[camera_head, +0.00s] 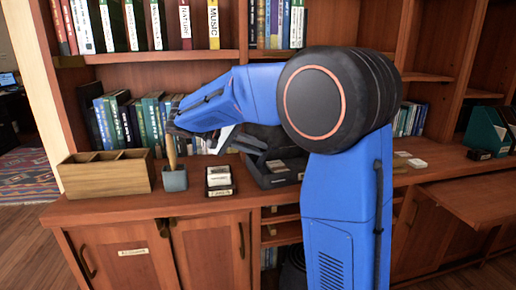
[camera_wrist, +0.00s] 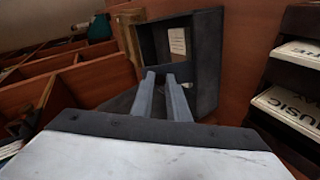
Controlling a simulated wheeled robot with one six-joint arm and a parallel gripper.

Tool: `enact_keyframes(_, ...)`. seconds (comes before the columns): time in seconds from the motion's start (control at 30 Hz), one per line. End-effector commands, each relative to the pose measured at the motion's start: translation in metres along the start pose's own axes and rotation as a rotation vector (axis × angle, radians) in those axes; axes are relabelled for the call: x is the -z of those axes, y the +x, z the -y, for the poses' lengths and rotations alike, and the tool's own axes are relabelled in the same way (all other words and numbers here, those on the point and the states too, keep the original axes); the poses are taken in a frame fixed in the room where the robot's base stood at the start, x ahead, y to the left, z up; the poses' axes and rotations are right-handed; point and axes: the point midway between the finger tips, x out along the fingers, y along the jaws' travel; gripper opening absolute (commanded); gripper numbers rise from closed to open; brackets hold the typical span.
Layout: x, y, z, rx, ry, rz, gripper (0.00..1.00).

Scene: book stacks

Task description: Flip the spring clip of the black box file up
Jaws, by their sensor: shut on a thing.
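The black box file (camera_head: 283,180) lies open on the wooden counter, partly hidden behind my blue arm. White paper shows inside it. In the wrist view the dark open box (camera_wrist: 208,60) is ahead of the jaws, with a pale card or paper (camera_wrist: 177,41) inside. My gripper (camera_wrist: 161,76) reaches to this box, its two grey fingers close together. They are shut on a small part at the box, which looks to be the spring clip; the fingers mostly hide it, and its tilt cannot be told. In the head view the fingertips are hard to make out.
Books (camera_head: 130,122) fill the shelf behind. Dark holders with white labels (camera_wrist: 290,108) are at the right in the wrist view.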

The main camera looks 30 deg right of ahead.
Motion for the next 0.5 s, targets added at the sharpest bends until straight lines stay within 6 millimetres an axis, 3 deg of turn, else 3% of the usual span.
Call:
enact_keyframes(0.4, -0.0007, 0.0000, 0.0009, -0.006, -0.002, 0.000, 0.00)
enact_keyframes(0.43, -0.0008, 0.0000, 0.0010, -0.006, -0.002, 0.000, 0.19)
enact_keyframes(0.5, -0.0008, 0.0000, 0.0009, -0.006, -0.002, 0.000, 0.34)
